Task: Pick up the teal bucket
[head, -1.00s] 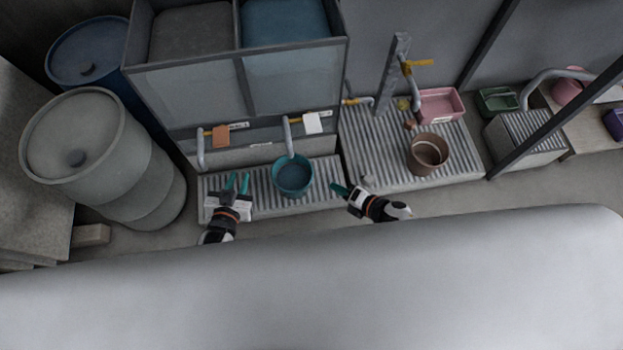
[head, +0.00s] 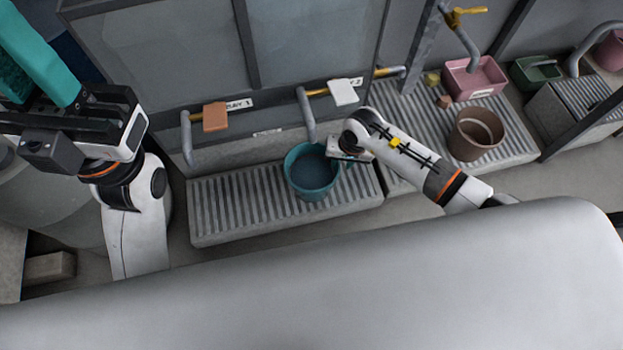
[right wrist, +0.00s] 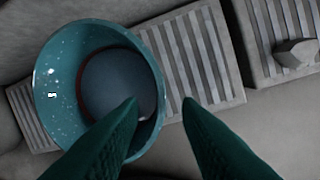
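The teal bucket (head: 291,181) stands upright on the ribbed grey platform below a grey spout, with dark bluish contents inside. My right gripper (head: 346,165) is at the bucket's right side. In the right wrist view my right gripper (right wrist: 161,103) is open, its two teal fingers apart. The bucket (right wrist: 57,100) fills the left of that view; its near right rim appears between the fingertips, and contact cannot be told. My left gripper (head: 28,70) is raised at the upper left, away from the bucket, with its fingers partly cut off.
The ribbed platform (head: 235,212) is clear left of the bucket. The spout (head: 306,115) hangs close behind the bucket. An orange tag (head: 215,117) and a white tag (head: 343,92) are above. A brown bucket (head: 465,142) and a pink basin (head: 474,80) stand right.

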